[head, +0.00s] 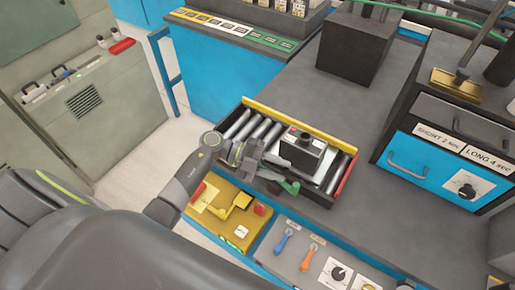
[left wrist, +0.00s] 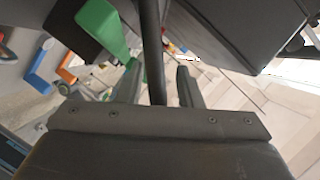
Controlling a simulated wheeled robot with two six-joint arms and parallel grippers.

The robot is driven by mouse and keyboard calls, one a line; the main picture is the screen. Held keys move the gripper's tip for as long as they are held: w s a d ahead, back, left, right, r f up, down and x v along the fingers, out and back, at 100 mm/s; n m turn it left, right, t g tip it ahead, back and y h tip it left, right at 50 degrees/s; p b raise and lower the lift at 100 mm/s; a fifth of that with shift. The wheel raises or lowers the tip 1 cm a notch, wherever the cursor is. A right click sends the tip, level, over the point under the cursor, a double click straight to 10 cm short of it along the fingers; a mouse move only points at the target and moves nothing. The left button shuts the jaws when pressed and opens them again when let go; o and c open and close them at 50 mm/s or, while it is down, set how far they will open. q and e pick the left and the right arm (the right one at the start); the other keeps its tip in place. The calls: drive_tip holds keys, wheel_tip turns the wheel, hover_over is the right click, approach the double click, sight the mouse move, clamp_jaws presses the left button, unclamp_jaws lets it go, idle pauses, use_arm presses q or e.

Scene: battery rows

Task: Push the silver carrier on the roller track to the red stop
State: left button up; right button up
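The silver carrier (head: 303,152), with a dark block on top, sits on the roller track (head: 252,126), right of its middle. The red stop (head: 344,177) is at the track's right end, with a short stretch of rollers between it and the carrier. My left gripper (head: 252,157) is just left of the carrier, over the track's near side; whether it touches the carrier I cannot tell. In the left wrist view its fingers (left wrist: 160,85) stand apart, with a dark rod (left wrist: 152,50) passing between them. My right gripper is not in view.
A green lever (head: 285,186) lies at the track's near edge, close to my left gripper; it also shows in the left wrist view (left wrist: 105,28). A yellow rail (head: 300,123) lines the far side. A yellow panel (head: 228,212) is in front. A dark block (head: 355,48) stands behind.

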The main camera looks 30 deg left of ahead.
use_arm(q)
drive_tip(key=shift+s+a, duration=0.1)
drive_tip(key=shift+a, duration=0.45)
drive_tip(key=b+v, duration=0.5)
drive_tip(key=v, duration=1.1)
drive_tip(key=shift+b, duration=0.35)
drive_tip(key=shift+s+r, duration=0.1)
